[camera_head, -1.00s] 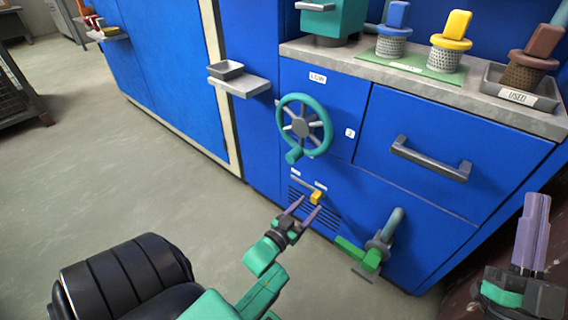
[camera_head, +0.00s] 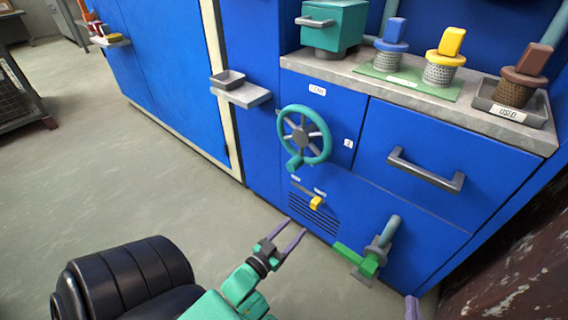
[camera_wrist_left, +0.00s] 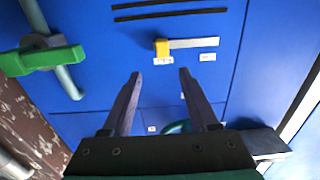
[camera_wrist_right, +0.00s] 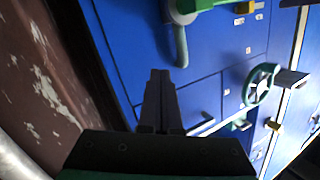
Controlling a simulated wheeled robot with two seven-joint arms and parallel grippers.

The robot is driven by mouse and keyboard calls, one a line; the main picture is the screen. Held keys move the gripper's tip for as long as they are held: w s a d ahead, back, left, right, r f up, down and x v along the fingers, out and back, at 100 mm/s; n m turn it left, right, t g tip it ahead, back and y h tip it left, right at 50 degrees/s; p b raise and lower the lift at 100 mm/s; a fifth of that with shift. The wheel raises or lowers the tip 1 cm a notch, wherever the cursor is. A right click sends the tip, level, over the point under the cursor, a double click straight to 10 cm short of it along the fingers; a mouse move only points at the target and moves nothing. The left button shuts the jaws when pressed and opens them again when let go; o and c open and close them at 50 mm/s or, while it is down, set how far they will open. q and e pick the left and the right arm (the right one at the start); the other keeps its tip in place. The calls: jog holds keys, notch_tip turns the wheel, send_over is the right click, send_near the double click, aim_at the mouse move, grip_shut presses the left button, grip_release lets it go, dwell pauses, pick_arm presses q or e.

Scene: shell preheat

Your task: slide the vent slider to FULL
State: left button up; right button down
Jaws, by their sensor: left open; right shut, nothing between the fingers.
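The vent slider has a yellow knob (camera_head: 316,203) on a short grey track (camera_head: 302,189) above dark vent slits, low on the blue cabinet. The knob sits at the track's right end in the head view. Two small white labels are by the track ends; I cannot read them. My left gripper (camera_head: 296,226) is open and empty, below and left of the knob, apart from it. In the left wrist view the knob (camera_wrist_left: 161,47) shows beyond and between the open fingers (camera_wrist_left: 160,74). My right gripper (camera_wrist_right: 160,72) is shut and empty, away from the slider.
A green-handled lever on a teal pipe (camera_head: 371,260) sticks out right of the vent. A teal handwheel (camera_head: 304,137) is above it, and a drawer handle (camera_head: 425,170) is to the upper right.

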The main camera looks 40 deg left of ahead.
pick_arm(q)
jog(key=s+p, duration=0.1)
jog(key=s, duration=0.2)
jog(key=shift+s, duration=0.25)
pick_arm(e)
jog(key=s+f+g, duration=0.2)
jog(key=s+f, duration=0.4)
jog(key=f, duration=0.1)
jog(key=shift+s+a+g+h, duration=0.2)
jog(key=shift+g+h, duration=0.1)
jog(key=shift+g, duration=0.1)
